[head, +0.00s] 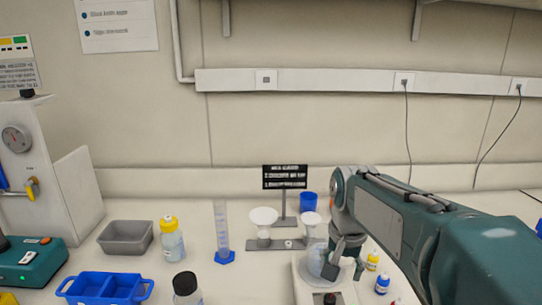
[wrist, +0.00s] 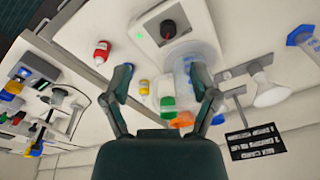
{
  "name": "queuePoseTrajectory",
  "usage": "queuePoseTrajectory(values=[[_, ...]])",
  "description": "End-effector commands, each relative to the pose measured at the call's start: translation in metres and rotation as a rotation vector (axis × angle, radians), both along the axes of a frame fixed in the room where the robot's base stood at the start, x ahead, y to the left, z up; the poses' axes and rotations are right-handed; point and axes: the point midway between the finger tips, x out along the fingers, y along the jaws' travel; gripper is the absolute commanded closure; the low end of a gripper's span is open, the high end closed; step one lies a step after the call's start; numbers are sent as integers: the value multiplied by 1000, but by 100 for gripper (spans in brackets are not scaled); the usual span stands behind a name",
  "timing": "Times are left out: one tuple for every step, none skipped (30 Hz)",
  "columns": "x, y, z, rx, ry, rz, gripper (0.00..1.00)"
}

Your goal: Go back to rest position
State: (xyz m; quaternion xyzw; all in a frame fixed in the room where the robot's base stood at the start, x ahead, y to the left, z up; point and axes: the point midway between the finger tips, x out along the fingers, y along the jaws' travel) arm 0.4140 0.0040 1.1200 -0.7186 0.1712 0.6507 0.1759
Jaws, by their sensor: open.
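My gripper (head: 345,268) reaches down from my arm at the right of the head view, over the bench. In the wrist view its two fingers (wrist: 164,82) are spread apart with nothing held between them. A clear beaker (head: 317,258) stands on a white device with a dark knob (head: 330,298), just left of my gripper. In the wrist view the beaker (wrist: 186,72) shows beside the right finger; I cannot tell if they touch. The white device (wrist: 152,43) lies beyond the fingers there.
Small bottles (head: 382,284) stand right of the gripper. A two-pan balance (head: 282,243), a blue cup (head: 308,202) and a graduated cylinder (head: 222,235) stand behind and left. A grey bin (head: 126,238), a yellow-capped bottle (head: 171,243) and a blue tray (head: 104,289) are farther left.

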Motion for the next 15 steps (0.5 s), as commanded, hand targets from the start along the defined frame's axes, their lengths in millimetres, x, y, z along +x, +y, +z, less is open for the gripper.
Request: queuePoseTrajectory(values=[[-16,-1,6,-2,-34,36,24],[-23,-1,7,-4,-51,57,24],[-34,-1,9,-7,-74,87,24],[-42,-1,10,-10,-92,109,24],[-49,-2,11,-14,-110,132,24],[-60,-2,12,-19,-133,162,24],[-67,-2,12,-23,-151,184,24],[-75,-2,11,-29,-167,205,24],[-85,-2,11,-36,-191,234,24],[-93,-2,10,-41,-207,256,24],[-100,-3,9,-47,-225,279,24],[-110,-3,7,-57,-247,307,24],[-117,-3,5,-64,-264,328,24],[-124,-3,3,-72,-281,349,24],[-133,-3,0,-82,-303,375,24]])
